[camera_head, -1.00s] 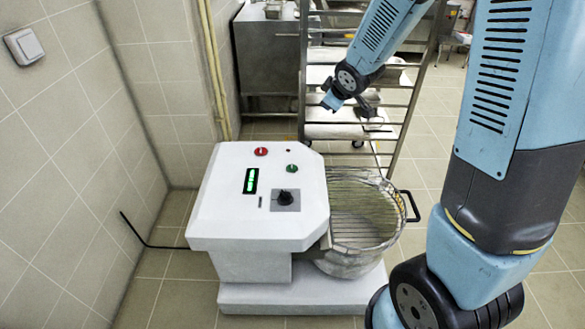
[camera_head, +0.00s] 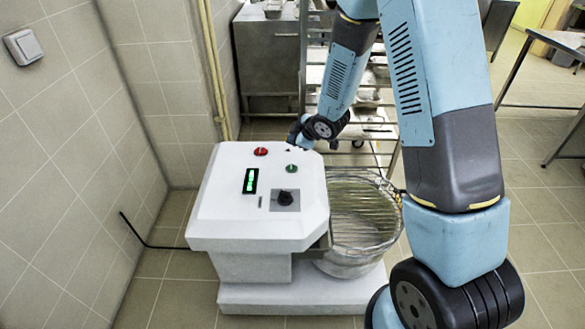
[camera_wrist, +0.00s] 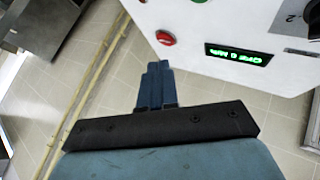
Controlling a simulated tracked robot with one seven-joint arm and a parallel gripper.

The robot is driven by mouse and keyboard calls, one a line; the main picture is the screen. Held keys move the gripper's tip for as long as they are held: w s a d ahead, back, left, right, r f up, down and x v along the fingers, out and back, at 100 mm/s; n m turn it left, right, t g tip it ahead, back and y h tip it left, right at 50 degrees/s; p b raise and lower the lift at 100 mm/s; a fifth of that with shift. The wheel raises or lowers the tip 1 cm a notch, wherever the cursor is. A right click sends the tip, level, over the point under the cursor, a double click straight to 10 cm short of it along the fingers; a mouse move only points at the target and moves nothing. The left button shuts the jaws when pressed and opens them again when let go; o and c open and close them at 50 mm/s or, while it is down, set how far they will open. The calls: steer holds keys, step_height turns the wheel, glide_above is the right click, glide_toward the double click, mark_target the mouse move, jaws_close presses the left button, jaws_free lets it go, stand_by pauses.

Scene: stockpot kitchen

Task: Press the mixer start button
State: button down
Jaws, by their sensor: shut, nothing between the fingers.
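The mixer (camera_head: 225,212) is a white machine with a sloped control panel. The panel carries a red button (camera_head: 261,151), a green button (camera_head: 292,168), a lit green display (camera_head: 250,181) and a black knob (camera_head: 286,197). In the wrist view, the red button (camera_wrist: 166,38) and the display (camera_wrist: 240,54) lie beyond and right of the fingertips, and the green button shows only at the top edge. My gripper (camera_wrist: 156,66) is shut and empty, apart from the panel. In the head view, my gripper (camera_head: 297,132) is by the panel's far right edge, its fingers hard to make out.
A bowl under a wire guard (camera_head: 360,213) stands at the mixer's right. A rack (camera_head: 372,110) is behind my arm. A tiled wall (camera_head: 65,180) with a light switch (camera_head: 25,46) is at left. Yellow pipes (camera_head: 217,75) run up the back corner. Floor at right is open.

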mark_target(293, 169)
steer(key=shift+f, duration=4.4)
